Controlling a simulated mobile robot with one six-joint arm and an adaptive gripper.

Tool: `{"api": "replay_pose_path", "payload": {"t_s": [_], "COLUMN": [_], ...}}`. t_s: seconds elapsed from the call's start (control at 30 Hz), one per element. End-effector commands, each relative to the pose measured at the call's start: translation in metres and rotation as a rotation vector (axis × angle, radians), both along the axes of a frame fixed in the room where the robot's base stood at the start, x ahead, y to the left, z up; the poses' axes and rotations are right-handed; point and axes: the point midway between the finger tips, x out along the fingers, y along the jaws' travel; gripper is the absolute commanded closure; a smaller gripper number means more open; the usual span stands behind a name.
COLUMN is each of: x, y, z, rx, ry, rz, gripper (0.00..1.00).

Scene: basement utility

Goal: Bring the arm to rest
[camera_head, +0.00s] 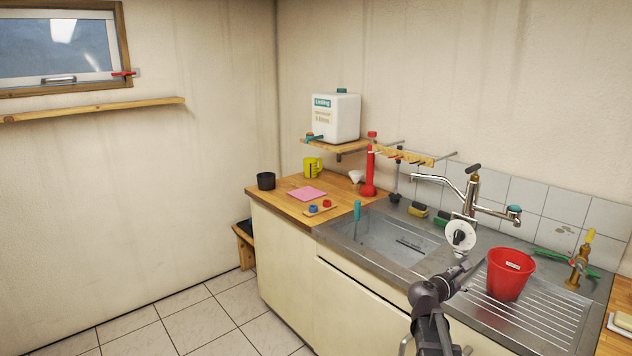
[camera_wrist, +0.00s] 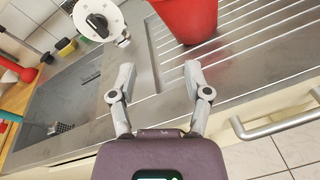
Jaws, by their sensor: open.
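My gripper (camera_wrist: 158,80) is open and empty in the wrist view, its two fingers apart over the edge between the sink basin and the ribbed drainboard. In the head view my gripper (camera_head: 463,273) is above the front part of the steel sink unit (camera_head: 345,228). The red bucket (camera_head: 510,274) stands on the drainboard to its right. In the wrist view the red bucket (camera_wrist: 190,18) is beyond the fingers, apart from them. A white disc with a dark knob (camera_head: 459,236) is just behind my gripper.
A tall chrome tap (camera_head: 472,197) rises behind the basin. A red bottle (camera_head: 369,176), pink cloth (camera_head: 307,194), yellow mug (camera_head: 312,167) and black cup (camera_head: 266,181) are on the wooden counter. A canister (camera_head: 336,118) sits on a shelf. The tiled floor (camera_head: 205,325) at left is clear.

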Motion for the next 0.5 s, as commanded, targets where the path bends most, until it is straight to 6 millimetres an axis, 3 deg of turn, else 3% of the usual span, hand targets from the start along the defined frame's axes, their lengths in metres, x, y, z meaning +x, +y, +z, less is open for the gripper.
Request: {"api": "replay_pose_path", "payload": {"t_s": [0.27, 0.5], "x": [-0.041, -0.084], "y": [0.027, 0.070], "z": [-0.066, -0.131], "rx": [0.424, 0.834], "ry": [-0.202, -0.358], "rz": [-0.195, -0.467], "gripper": [0.37, 0.37]}}
